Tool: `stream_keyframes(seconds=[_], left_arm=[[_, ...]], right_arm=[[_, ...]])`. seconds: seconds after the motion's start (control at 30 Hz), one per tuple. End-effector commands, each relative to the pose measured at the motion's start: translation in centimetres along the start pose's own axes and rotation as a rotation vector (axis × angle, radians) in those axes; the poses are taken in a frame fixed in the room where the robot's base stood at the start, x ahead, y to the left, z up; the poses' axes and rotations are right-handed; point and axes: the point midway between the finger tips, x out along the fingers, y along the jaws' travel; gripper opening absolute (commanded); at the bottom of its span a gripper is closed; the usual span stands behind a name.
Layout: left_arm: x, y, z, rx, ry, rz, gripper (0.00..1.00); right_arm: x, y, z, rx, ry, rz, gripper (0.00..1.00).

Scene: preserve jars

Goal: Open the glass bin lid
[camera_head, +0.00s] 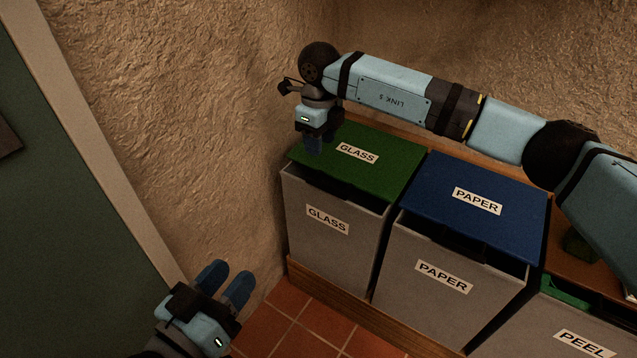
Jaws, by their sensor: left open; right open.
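The glass bin (330,240) is a grey box with a white GLASS label on its front, standing against the left wall. Its green lid (385,170) lies over the top, with a dark gap between it and the bin's front rim.
The paper bin (425,290) with a blue lid (500,220) stands right of the glass bin. A PEEL bin (560,330) with something green at its top is further right. The rough wall (200,100) is close on the left. Bare tiled floor (310,325) lies in front.

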Motion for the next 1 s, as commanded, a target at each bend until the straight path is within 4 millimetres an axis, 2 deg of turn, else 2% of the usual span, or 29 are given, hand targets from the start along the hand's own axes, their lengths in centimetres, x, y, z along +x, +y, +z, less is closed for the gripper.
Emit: stream_keyframes(seconds=[0.03,0.27,0.5,0.7,0.97,1.0], left_arm=[[0.0,-0.1,0.8,0.0,-0.014,0.002,0.43],[0.1,-0.5,3.4,0.0,-0.097,0.011,0.43],[0.5,-1.3,3.1,0.082,-0.057,0.014,0.43],[0.7,-1.5,2.8,0.117,-0.038,0.014,0.43],[0.7,-1.5,2.6,0.121,-0.035,0.014,0.43],[0.7,-1.5,2.6,0.12,-0.034,0.015,0.43]], right_arm=[[1.5,0.1,0.0,0.0,0.002,0.003,0.42],[6.6,0.1,0.0,0.0,0.0,0.003,0.42],[10.4,0.1,0.1,-0.001,-0.001,0.004,0.42],[11.6,0.1,0.1,-0.001,-0.002,0.004,0.42],[11.7,0.1,0.1,-0.001,-0.002,0.003,0.42],[11.7,0.1,0.1,-0.001,-0.002,0.003,0.4]])
